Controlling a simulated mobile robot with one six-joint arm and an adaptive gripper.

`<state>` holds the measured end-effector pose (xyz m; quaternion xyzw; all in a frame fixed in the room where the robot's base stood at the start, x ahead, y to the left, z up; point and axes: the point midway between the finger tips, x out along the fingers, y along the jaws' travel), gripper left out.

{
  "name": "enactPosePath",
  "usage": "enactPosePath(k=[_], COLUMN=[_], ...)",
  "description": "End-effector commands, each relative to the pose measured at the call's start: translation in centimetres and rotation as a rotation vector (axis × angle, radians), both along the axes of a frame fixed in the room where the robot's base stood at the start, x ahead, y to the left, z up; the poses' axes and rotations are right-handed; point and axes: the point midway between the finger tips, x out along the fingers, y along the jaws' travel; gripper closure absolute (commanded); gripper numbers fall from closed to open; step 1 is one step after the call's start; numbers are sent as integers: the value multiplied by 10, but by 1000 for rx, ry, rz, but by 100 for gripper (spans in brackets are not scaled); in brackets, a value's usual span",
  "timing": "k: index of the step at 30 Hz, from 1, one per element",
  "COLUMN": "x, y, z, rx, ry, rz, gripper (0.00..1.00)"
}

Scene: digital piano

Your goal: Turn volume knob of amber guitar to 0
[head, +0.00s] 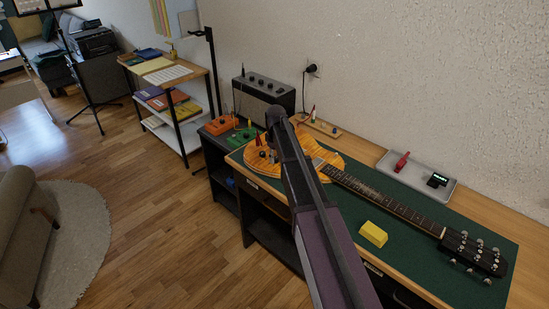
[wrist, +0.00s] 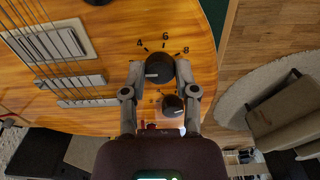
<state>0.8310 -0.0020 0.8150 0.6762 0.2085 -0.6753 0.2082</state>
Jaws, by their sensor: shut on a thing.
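The amber guitar (head: 325,160) lies flat on a green mat on the workbench, its neck running to the lower right. Its amber body (wrist: 110,115) fills much of the wrist view. My gripper (wrist: 160,70) is shut on a black knob (wrist: 158,66), one finger on each side. Printed 4, 6 and 8 show around its far side; a pale mark on the knob's top points left. The rest of the scale is hidden, and I see no label naming the knob. A second black knob (wrist: 173,105) sits nearer, between the fingers. In the head view my arm covers part of the body.
A yellow block (head: 373,234) sits on the green mat (head: 420,275) beside the neck. A grey tray (head: 448,190) holds a red tool and a small black device. An orange pedal (head: 221,124), a green pedal (head: 242,138) and an amplifier (head: 264,92) stand beyond the guitar.

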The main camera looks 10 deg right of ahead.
Motion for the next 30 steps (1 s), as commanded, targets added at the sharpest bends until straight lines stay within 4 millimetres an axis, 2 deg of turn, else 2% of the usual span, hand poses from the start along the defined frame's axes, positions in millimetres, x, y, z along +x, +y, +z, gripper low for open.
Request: enactPosePath(k=[18,30], x=[-2,-2], y=[-4,-4], z=[0,0], rx=[-7,-7], ry=[6,7], rz=[573,797], gripper=[100,100])
